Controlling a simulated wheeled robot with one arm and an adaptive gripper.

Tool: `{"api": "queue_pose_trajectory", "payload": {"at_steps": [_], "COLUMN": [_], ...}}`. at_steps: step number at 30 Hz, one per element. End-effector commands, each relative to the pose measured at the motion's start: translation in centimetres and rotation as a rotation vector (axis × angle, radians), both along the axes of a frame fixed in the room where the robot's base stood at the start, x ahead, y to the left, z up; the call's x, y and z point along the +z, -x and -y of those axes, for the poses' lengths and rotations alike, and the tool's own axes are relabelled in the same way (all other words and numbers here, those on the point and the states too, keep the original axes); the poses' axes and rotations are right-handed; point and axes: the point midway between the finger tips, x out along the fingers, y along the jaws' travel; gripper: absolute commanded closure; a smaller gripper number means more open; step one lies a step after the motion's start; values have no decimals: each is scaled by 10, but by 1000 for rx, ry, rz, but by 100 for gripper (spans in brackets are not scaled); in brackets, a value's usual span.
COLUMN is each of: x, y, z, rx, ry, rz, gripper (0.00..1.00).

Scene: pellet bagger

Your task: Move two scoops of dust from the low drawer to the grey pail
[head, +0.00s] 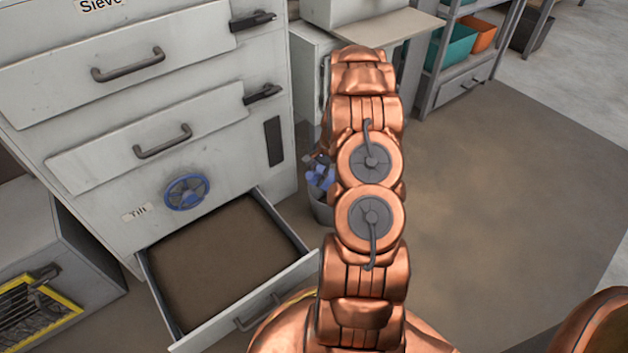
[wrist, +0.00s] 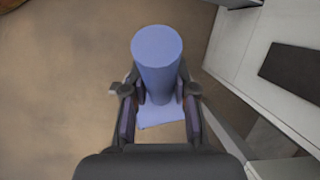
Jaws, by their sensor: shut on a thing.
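The low drawer (head: 290,283) is pulled open at the foot of the machine, with a layer of brown dust (head: 225,250) inside it. The grey pail (head: 321,212) stands on the floor right of the drawer, partly hidden behind my arm. My gripper (wrist: 160,100) is shut on a blue scoop (wrist: 158,52). A thick blue cylinder and a flat blue part of it show between the fingers. In the head view the blue scoop (head: 318,177) appears over the pail's rim; I cannot tell whether it is inside. The scoop's contents are hidden.
The machine (head: 225,160) has two upper drawers, shut, and a blue handwheel (head: 187,191). A box with a yellow-framed grille (head: 40,305) stands at left. A shelf with bins (head: 455,50) is at the back right. The brown floor on the right is clear.

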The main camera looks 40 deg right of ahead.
Motion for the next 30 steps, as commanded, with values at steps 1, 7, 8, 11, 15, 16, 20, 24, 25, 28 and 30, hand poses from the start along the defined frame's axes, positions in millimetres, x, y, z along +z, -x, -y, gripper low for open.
{"api": "queue_pose_trajectory", "payload": {"at_steps": [1, 7, 8, 11, 15, 16, 20, 24, 25, 28, 30], "x": [1, 8, 8, 9, 10, 11, 11, 14, 13, 14, 15], "y": [-1, -4, -4, -5, -7, -7, -8, -8, -9, -11, -12], "z": [4, 11, 12, 16, 22, 23, 27, 34, 34, 37, 39], "rx": [0, 1, 0, 0, 1, 1, 0, 0, 0, 0, 0], "ry": [-13, -81, -91, -121, -158, -167, -204, -236, -245, -268, -284], "rz": [-2, -18, -21, -29, -39, -40, -49, -59, -60, -65, -68], "gripper": [100, 100, 100, 100, 100, 100, 100, 100, 100, 100, 100]}}
